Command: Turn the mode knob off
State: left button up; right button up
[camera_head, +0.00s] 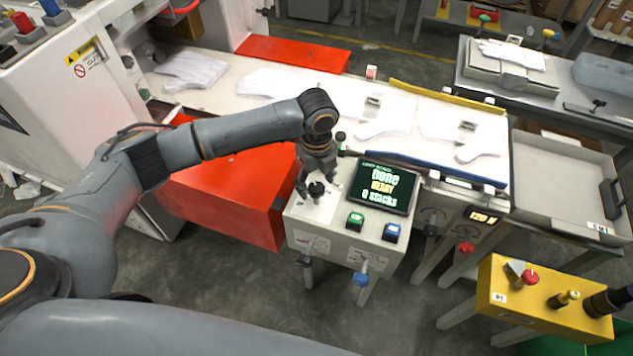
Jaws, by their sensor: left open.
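A pale control box (302,212) stands in the middle, with a black knob (316,189) on the left of its top. I cannot read a label or pointer position on this knob. My left gripper (318,180) is open and points down over the knob, its fingers around or just above it; contact cannot be told. The box's screen (384,187) reads "DONE", "READY" and "0 STACKS". A green button (355,221) and a blue button (391,232) sit below the screen. My right gripper is not in view.
A dark lever knob (304,260) and a blue one (361,279) stick out of the box's front. White gloves (385,118) lie on the conveyor table behind. A yellow box (540,310) with a red knob (529,277) stands at right.

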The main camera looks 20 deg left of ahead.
pick_arm(q)
jog(key=shift+f, duration=0.55)
jog(key=c, duration=1.2)
jog(key=shift+r+n+p, duration=0.2)
jog(key=shift+n+p, duration=0.4)
jog(key=shift+p, duration=0.4)
jog(key=n+p, duration=0.6)
jog(key=shift+p, duration=0.35)
jog(key=n+p, duration=0.2)
jog(key=n, duration=0.1)
jog(key=shift+f+n+p, duration=0.15)
jog(key=shift+n+p, duration=0.6)
jog(key=shift+n, duration=0.05)
